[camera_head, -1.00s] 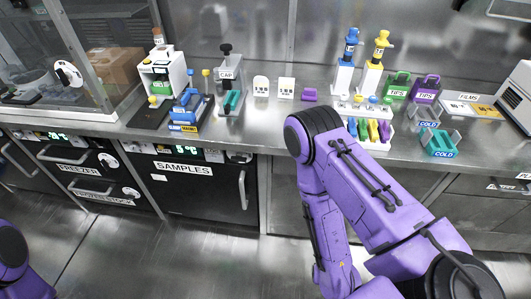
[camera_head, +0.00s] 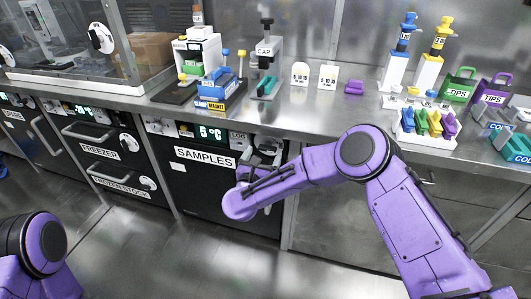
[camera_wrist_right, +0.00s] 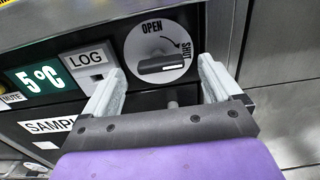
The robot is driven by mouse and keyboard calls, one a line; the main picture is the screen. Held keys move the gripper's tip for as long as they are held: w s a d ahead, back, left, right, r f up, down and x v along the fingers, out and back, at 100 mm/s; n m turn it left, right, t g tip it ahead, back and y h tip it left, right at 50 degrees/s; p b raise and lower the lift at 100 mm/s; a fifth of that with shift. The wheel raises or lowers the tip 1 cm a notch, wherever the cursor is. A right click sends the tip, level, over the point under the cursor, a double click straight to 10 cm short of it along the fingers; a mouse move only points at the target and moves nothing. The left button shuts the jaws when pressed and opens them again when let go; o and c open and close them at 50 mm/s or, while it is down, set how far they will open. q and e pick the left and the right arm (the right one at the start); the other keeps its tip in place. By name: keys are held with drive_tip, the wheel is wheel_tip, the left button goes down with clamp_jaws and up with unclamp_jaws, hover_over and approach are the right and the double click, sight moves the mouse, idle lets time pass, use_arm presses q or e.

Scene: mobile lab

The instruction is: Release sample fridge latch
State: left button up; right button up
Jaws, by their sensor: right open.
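The sample fridge (camera_head: 190,193) has a dark door with a SAMPLES label and a green 5 °C display. In the right wrist view its latch is a dark bar handle (camera_wrist_right: 160,65) on a round white dial (camera_wrist_right: 145,44) marked OPEN and SHUT. The bar's white-marked end points toward the SHUT side. My right gripper (camera_wrist_right: 160,76) is open, its two pale fingers on either side of the latch; no contact is visible. In the head view the right gripper (camera_head: 262,150) is at the fridge's upper right, partly hiding the latch. Only part of my left arm shows, at lower left.
The steel counter (camera_head: 310,118) above the fridge holds a blue magnet rack (camera_head: 220,92), a CAP stand (camera_head: 266,60) and a tube rack (camera_head: 427,130). The freezer (camera_head: 95,140) is to the left. The floor in front is clear.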

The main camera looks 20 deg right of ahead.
sight(266, 149)
drive_tip(key=x, duration=0.3)
drive_tip(key=shift+w, duration=0.1)
drive_tip(key=shift+c, duration=0.3)
drive_tip(key=c, duration=1)
